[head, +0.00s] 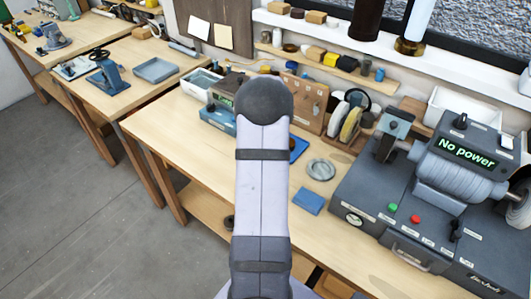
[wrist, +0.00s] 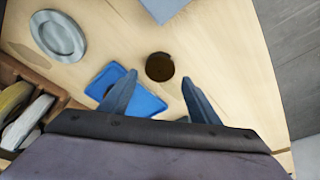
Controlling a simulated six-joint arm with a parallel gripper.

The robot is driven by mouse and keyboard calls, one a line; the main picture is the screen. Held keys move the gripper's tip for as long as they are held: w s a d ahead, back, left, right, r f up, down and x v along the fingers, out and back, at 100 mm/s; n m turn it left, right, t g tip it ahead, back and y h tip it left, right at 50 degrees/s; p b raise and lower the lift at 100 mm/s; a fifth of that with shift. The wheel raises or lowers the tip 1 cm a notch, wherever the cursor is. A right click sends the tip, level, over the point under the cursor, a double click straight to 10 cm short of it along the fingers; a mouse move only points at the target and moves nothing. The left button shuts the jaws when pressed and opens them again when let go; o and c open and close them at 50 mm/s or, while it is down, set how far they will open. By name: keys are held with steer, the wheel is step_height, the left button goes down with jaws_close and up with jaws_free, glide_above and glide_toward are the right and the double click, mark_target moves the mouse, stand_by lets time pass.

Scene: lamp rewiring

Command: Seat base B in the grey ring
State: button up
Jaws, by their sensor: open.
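The grey ring (head: 321,169) lies flat on the wooden bench, right of my arm in the head view; it also shows at upper left in the wrist view (wrist: 38,40). A dark brown round piece (wrist: 160,67) stands on the bench in the wrist view, possibly base B; I see no label on it. My gripper (wrist: 159,77) is open and empty. Its two fingertips lie on either side of the round piece in the picture, and I cannot tell their height above it. In the head view, my arm hides the gripper and the round piece.
A blue tray (wrist: 145,104) lies beside the left finger. A blue block (head: 308,201) lies near the bench's front edge. The large grey machine (head: 385,215) reading "No power" stands on the right. A rack of discs (head: 350,118) stands behind the ring.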

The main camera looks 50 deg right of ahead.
steer(key=shift+b+x, duration=1.75)
steer(key=shift+x, duration=1.25)
steer(key=shift+w, duration=0.1)
steer(key=c, duration=0.8)
steer(key=shift+r, duration=0.1)
steer(key=shift+r+p, duration=1.8)
steer(key=shift+r, duration=0.7)
